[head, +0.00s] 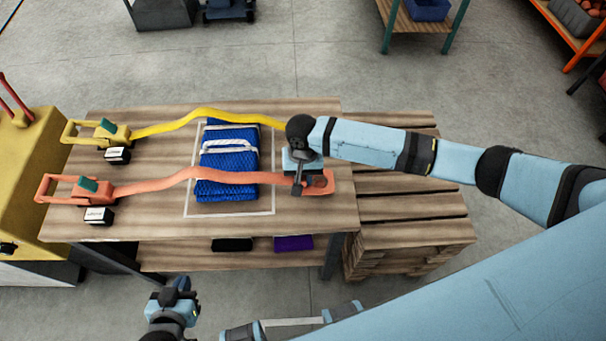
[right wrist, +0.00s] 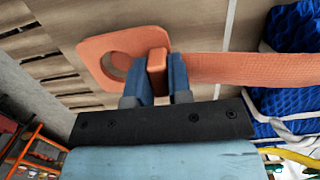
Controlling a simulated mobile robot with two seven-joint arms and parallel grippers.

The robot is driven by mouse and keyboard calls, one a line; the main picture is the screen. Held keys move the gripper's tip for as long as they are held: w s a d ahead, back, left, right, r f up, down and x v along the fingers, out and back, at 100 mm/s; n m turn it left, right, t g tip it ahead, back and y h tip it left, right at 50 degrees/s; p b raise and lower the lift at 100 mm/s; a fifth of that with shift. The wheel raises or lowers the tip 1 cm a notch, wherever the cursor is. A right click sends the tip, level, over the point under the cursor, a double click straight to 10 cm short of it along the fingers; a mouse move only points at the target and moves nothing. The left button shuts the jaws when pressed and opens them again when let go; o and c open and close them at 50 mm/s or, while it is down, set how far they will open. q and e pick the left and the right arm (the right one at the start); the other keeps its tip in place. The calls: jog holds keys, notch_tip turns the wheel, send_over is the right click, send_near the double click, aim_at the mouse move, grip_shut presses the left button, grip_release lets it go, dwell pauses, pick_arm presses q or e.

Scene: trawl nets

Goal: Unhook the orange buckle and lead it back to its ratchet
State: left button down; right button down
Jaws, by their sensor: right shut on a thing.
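The orange buckle (head: 322,182) is a flat plate with a round hole, at the right end of the orange strap (head: 160,182). My right gripper (head: 298,188) is shut on the buckle's raised grip; the right wrist view shows both fingers (right wrist: 158,82) around it and the holed plate (right wrist: 90,48) beside them. The strap runs left over the blue net bundle (head: 228,190) to the orange ratchet (head: 72,190) at the table's left edge. Whether the buckle is hooked to anything is hidden. My left gripper (head: 180,286) is away from the table's front; its jaws are unclear.
A yellow strap (head: 180,122) runs from a yellow ratchet (head: 95,132) over the net's far end to behind my right wrist. Small labelled blocks (head: 98,216) stand by the ratchets. A slatted pallet stack (head: 410,235) adjoins the wooden table (head: 130,228) on the right.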

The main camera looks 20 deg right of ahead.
jog(key=shift+r+p, duration=1.35)
jog(key=shift+p, duration=0.05)
